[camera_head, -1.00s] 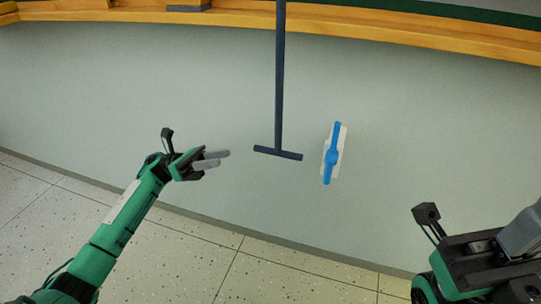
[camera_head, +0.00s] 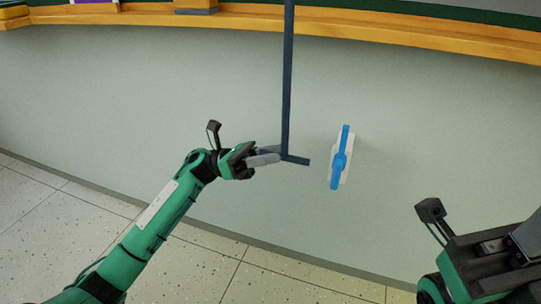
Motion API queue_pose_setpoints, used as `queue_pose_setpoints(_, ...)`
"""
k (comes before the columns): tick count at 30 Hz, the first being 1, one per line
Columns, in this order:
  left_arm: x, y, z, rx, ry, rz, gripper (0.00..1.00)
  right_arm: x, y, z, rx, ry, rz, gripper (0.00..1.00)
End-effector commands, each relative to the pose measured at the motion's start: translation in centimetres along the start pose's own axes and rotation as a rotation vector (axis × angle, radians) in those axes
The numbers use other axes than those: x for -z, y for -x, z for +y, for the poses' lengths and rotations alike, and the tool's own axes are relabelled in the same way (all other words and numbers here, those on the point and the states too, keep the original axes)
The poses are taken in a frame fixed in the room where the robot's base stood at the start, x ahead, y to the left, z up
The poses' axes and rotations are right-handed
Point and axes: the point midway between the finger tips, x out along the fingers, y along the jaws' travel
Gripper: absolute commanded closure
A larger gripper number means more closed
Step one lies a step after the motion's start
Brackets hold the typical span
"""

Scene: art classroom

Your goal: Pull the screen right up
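A dark blue T-shaped pull handle (camera_head: 287,80) hangs in front of the pale wall. Its long rod runs up out of the picture, and its short crossbar (camera_head: 298,161) is at the bottom. My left gripper (camera_head: 276,154) is at the left half of the crossbar, just left of the rod's foot. Its two grey fingers hide that half, with a narrow gap between them; firm contact cannot be told. My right gripper (camera_head: 490,245) is at the lower right, away from the handle, and its fingers cannot be made out. The screen itself is not in view.
A blue and white wall fitting (camera_head: 340,160) sits right of the handle. A yellow wooden ledge (camera_head: 400,27) runs along the top under a dark green board edge. The pale wall (camera_head: 110,100) is otherwise bare, above a speckled tile floor (camera_head: 190,262).

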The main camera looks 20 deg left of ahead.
Motion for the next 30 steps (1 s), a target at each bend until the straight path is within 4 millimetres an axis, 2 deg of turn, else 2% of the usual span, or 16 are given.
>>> queue_pose_setpoints(6, 0.0, 0.0, 0.0, 0.0, 0.0, 0.0, 0.64, 0.1, -0.3, 0.0, 0.004, 0.0, 0.008, 1.0)
queue_pose_setpoints(12, 0.0, 0.0, 0.0, -0.001, 0.0, 0.0, 1.0, 0.1, -0.2, 0.0, 0.003, -0.001, 0.009, 1.0)
queue_pose_setpoints(19, -0.1, 0.0, 0.0, -0.002, 0.0, 0.0, 1.0, 0.1, -0.2, 0.0, 0.002, -0.001, 0.007, 1.0)
queue_pose_setpoints(23, -1.1, -0.4, -0.2, -0.002, -0.001, 0.0, 1.0, 0.1, -0.5, 0.1, -0.002, 0.001, 0.009, 1.0)
queue_pose_setpoints(26, -2.6, -1.0, -0.5, -0.002, -0.003, 0.0, 1.0, 0.0, -0.2, 0.7, -0.009, 0.016, -0.016, 1.0)
queue_pose_setpoints(30, -5.9, -2.3, -1.1, -0.003, -0.006, -0.001, 1.0, 0.0, 0.3, 1.6, -0.024, 0.046, -0.053, 1.0)
